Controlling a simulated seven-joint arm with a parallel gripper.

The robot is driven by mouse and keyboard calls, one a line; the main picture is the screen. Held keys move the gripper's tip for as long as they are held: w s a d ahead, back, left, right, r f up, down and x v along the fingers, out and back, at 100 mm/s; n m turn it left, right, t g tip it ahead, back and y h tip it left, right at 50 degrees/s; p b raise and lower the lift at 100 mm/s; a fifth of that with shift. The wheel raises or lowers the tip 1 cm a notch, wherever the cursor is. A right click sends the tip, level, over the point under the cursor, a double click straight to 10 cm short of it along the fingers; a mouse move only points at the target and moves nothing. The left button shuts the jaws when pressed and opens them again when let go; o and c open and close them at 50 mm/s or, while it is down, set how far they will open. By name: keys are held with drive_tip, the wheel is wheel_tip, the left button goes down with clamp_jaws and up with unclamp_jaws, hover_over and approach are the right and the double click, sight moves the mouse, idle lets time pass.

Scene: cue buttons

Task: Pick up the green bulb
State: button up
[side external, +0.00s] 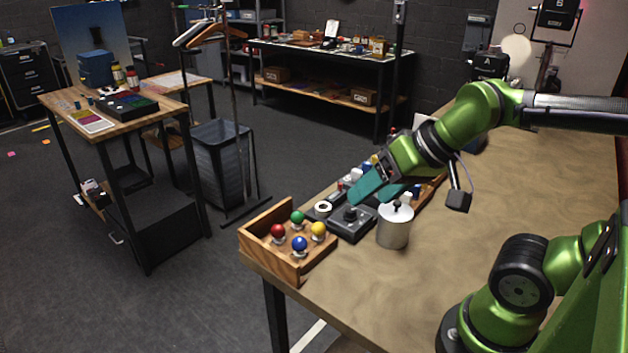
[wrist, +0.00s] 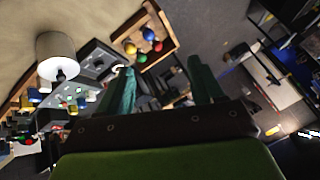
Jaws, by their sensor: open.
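The green bulb (side external: 297,217) stands in a wooden tray (side external: 262,253) at the table's front left corner. A red bulb (side external: 278,231), a yellow bulb (side external: 318,230) and a blue bulb (side external: 299,244) stand around it. In the wrist view the green bulb (wrist: 142,58) shows between the two fingers, farther off. My gripper (side external: 366,191) has teal fingers and is above the table, right of the tray and higher than it. It also shows in the wrist view (wrist: 160,66), open and empty, apart from the bulbs.
A dark box with a knob (side external: 351,222) and a metal canister (side external: 394,228) stand right of the tray, near and below my gripper. A white ring (side external: 323,207) and several small items lie behind them.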

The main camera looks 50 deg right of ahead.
drive_tip(key=shift+d, duration=0.1)
drive_tip(key=n+g, duration=0.1)
drive_tip(key=g, duration=0.1)
approach(300, 213)
drive_tip(key=shift+h, duration=0.4)
drive_tip(key=x, duration=1)
drive_tip(key=shift+a+r, duration=0.1)
drive_tip(key=shift+a, duration=0.3)
drive_tip(key=c, duration=1.1)
wheel_tip(300, 213, up, 10)
drive_tip(key=shift+r, duration=0.1)
